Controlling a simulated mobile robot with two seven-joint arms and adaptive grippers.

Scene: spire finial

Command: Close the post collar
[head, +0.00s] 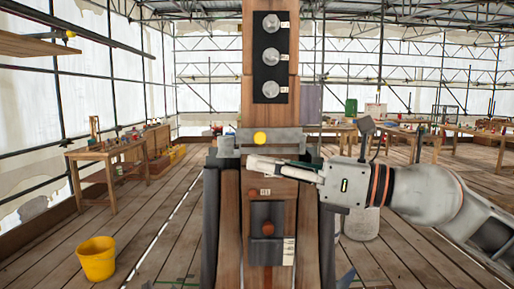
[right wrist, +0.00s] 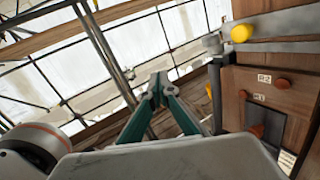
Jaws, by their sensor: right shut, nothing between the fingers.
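The post (head: 270,40) is a tall wooden column in the middle of the head view. A grey metal collar (head: 290,138) crosses its front, with a yellow knob (head: 260,138) on it. The collar also shows at the upper right of the right wrist view (right wrist: 290,46), with the yellow knob (right wrist: 241,33) near its left end. I cannot tell whether the collar is open or closed. My right gripper (head: 252,163) reaches in from the right, just below the collar in the head view. Its green fingers (right wrist: 157,82) are shut and empty, apart from the knob. My left gripper is out of view.
A black panel with several round silver discs (head: 272,55) is on the upper post. A yellow bucket (head: 96,258) stands on the floor at left. Workbenches (head: 105,165) stand around; the plank floor between is mostly clear.

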